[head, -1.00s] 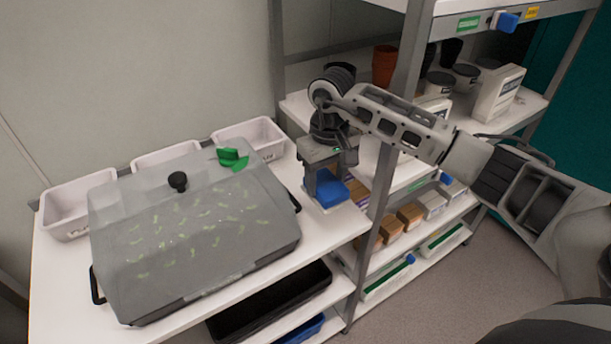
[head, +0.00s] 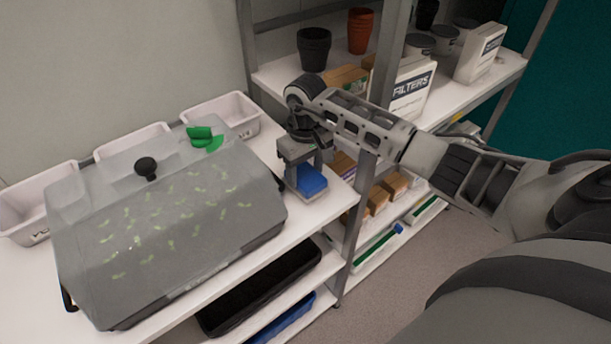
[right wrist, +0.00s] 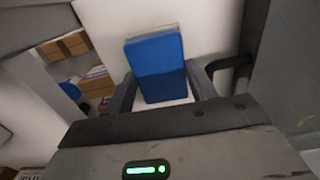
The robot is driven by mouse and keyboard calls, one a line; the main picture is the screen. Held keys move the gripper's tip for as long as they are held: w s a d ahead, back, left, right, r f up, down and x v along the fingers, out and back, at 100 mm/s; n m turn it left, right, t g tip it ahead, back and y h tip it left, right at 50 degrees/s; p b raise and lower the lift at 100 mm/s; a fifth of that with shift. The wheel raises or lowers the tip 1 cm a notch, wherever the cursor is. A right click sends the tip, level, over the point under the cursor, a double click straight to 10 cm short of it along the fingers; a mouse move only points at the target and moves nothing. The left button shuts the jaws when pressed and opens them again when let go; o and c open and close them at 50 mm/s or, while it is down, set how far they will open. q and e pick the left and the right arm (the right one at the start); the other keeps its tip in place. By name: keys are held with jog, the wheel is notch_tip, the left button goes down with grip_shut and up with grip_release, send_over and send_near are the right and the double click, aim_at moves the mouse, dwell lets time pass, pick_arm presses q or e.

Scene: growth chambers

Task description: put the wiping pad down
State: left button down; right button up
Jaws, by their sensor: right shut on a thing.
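The wiping pad (head: 311,182) is a blue block at the right end of the white bench top (head: 262,243), right of the chamber. My right gripper (head: 304,172) points down over it, shut on it. In the right wrist view the pad (right wrist: 157,66) shows between the two fingers (right wrist: 160,88), above the white surface. The pad is at or very near the bench top; whether it touches cannot be told. My left gripper is not in view.
A grey-lidded chamber (head: 165,225) with a black knob and green clip fills the bench's middle. White bins (head: 232,112) stand behind it. A shelf post (head: 353,235) stands close right of the pad. Shelves beyond hold pots, filter boxes (head: 411,88) and cartons.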

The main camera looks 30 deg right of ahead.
aim_at(306, 174)
jog(key=shift+f, duration=0.15)
jog(key=shift+f, duration=0.3)
jog(key=o, duration=0.6)
jog(key=shift+r, duration=0.1)
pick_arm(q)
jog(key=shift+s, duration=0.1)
pick_arm(e)
jog(key=shift+r, duration=0.1)
jog(key=shift+r+p, duration=0.3)
jog(key=shift+p, duration=0.05)
notch_tip(306, 174, up, 7)
jog(key=p, duration=0.3)
jog(key=shift+f, duration=0.2)
jog(key=shift+r+p, duration=0.3)
jog(key=shift+p, duration=0.05)
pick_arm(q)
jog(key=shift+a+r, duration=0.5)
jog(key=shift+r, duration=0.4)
